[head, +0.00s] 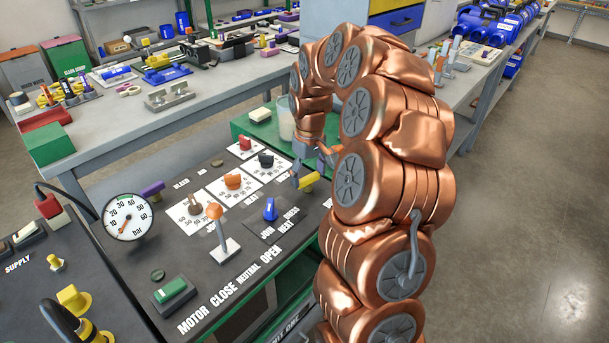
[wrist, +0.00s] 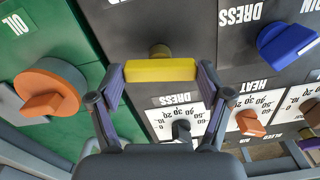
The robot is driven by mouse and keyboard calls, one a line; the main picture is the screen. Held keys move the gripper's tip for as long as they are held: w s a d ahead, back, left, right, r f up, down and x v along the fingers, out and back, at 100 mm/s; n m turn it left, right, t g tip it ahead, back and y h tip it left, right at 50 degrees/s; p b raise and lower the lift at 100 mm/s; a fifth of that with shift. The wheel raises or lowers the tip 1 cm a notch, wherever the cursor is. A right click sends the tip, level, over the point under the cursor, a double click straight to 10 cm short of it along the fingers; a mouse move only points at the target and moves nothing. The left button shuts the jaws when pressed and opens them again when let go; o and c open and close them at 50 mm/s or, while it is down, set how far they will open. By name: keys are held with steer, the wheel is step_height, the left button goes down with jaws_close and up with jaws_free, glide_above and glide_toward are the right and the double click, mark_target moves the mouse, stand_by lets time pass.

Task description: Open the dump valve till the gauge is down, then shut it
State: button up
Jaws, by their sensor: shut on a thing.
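The pressure gauge (head: 127,217) is a white dial in bar at the left of the panel in the head view. Its red needle points down and left, near the low end of the scale. A yellow bar handle (wrist: 160,70) on a round stem lies crosswise in the wrist view; it also shows at the panel's right edge (head: 309,181). My gripper (wrist: 161,78) is shut on this handle, one finger at each end. The handle's label is not readable, so I cannot confirm from the frames that it is the dump valve.
An orange-tipped lever (head: 217,230), a blue selector (head: 270,209), a purple handle (head: 152,188) and a green button (head: 174,290) share the panel. In the wrist view an orange round knob (wrist: 48,93) is left of the yellow handle. A cluttered workbench stands behind.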

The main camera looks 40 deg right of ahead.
steer(key=shift+w+r+n, duration=0.1)
steer(key=shift+w+n, duration=0.05)
steer(key=shift+n, duration=0.95)
steer(key=o, duration=0.9)
steer(key=shift+a, duration=0.1)
steer(key=shift+o, duration=1)
steer(key=shift+d, duration=0.2)
steer(key=shift+f, duration=0.2)
